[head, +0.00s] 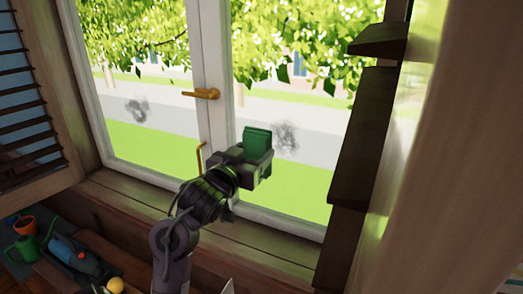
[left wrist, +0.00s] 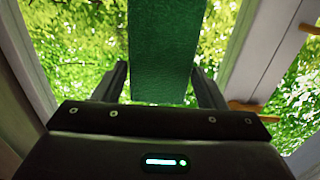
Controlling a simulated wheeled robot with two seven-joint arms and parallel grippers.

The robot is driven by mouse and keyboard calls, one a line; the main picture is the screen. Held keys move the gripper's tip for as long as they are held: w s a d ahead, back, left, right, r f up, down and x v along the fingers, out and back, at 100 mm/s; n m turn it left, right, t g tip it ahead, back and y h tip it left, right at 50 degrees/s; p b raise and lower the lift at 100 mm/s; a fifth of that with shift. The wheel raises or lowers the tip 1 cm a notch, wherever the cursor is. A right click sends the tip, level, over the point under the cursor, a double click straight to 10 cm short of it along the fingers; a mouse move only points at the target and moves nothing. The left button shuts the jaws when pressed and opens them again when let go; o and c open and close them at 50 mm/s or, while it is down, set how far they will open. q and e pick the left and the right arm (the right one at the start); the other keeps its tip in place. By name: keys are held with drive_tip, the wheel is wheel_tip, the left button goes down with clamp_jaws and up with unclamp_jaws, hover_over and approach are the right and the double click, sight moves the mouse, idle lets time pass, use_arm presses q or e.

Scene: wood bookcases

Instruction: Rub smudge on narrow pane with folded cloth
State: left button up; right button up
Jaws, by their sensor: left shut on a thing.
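My left gripper (head: 248,160) is shut on a folded green cloth (head: 257,142) in front of the right-hand pane (head: 305,180). The cloth also fills the upper middle of the left wrist view (left wrist: 165,50), between the two fingers. A grey smudge (head: 286,138) is on this pane, just right of the cloth. Another grey smudge (head: 137,110) is on the left-hand pane (head: 150,145). Which pane is narrower is hard to tell at this angle. I cannot tell whether the cloth touches the glass. My right gripper is not in view.
A brass handle (head: 202,93) juts from the middle window frame. A wooden sill (head: 130,200) runs below. A louvered shutter (head: 30,120) stands left and dark wooden shelves (head: 352,150) right. A green watering can (head: 24,248) and a small orange pot (head: 25,226) sit at lower left.

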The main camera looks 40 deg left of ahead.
use_arm(q)
drive_tip(key=shift+b+x, duration=0.45)
drive_tip(key=shift+x, duration=1.5)
drive_tip(key=shift+w+a+b, duration=0.2)
drive_tip(key=shift+w+b, duration=0.15)
drive_tip(key=shift+w, duration=0.15)
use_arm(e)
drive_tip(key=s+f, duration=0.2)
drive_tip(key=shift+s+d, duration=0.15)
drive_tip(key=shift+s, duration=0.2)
use_arm(q)
drive_tip(key=shift+w+a, duration=0.1)
drive_tip(key=shift+w, duration=0.3)
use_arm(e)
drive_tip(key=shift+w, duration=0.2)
use_arm(q)
drive_tip(key=shift+w+a, duration=0.2)
drive_tip(key=shift+w, duration=0.35)
drive_tip(key=shift+d, duration=0.1)
